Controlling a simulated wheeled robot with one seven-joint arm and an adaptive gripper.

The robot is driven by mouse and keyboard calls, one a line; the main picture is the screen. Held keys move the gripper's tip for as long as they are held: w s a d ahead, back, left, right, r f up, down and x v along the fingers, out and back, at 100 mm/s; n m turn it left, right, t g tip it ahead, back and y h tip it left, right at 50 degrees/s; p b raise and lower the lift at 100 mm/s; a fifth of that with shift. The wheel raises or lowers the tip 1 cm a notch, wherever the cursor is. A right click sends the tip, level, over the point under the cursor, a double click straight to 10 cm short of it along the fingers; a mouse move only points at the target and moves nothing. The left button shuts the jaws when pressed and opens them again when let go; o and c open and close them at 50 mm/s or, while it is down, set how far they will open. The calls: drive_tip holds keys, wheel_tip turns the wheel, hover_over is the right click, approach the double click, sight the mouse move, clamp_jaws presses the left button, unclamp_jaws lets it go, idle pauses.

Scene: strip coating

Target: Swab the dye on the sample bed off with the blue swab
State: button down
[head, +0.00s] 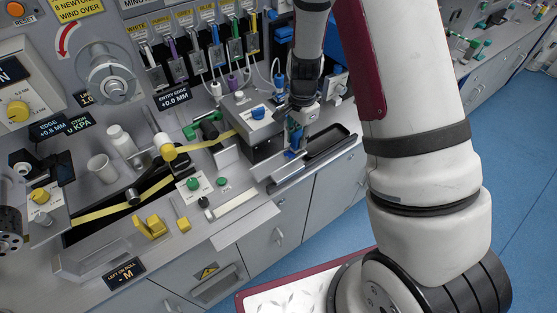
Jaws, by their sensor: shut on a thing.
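My gripper (297,119) points down over the right end of the bench, beside a grey box with a blue knob. It is shut on a slim blue thing, seemingly the blue swab (295,140), whose lower end is over or near a long dark-edged tray (323,146). This tray may be the sample bed; I cannot tell for sure. The swab's tip and any contact are too small to make out. No dye can be made out on the tray from here.
Colour-labelled holders with hanging tools (195,55) line the back panel. A yellow strip (105,211) runs over rollers at left. The grey box (262,125) is close to my gripper. Blue floor (500,190) is clear at right.

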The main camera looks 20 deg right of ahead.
drive_tip(key=shift+a, duration=0.15)
drive_tip(key=shift+s+a+p, duration=0.2)
drive_tip(key=shift+s+a, duration=0.05)
drive_tip(key=shift+a, duration=0.4)
drive_tip(key=shift+s+a+p, duration=0.2)
drive_tip(key=shift+a+p, duration=0.05)
drive_tip(key=shift+a, duration=0.4)
drive_tip(key=shift+s+a+p, duration=0.2)
drive_tip(key=shift+s+a, duration=0.05)
drive_tip(key=shift+a, duration=0.4)
drive_tip(key=shift+f, duration=0.15)
drive_tip(key=shift+a, duration=0.1)
drive_tip(key=shift+s+a+p, duration=0.15)
drive_tip(key=shift+s+a, duration=0.05)
drive_tip(key=shift+a, duration=0.45)
drive_tip(key=shift+s+a+p, duration=0.2)
drive_tip(key=shift+s+a, duration=0.05)
drive_tip(key=shift+a, duration=0.4)
drive_tip(key=shift+s+a+p, duration=0.15)
drive_tip(key=shift+s+a, duration=0.05)
drive_tip(key=shift+a, duration=0.45)
drive_tip(key=shift+r+p, duration=0.4)
drive_tip(key=shift+r, duration=0.6)
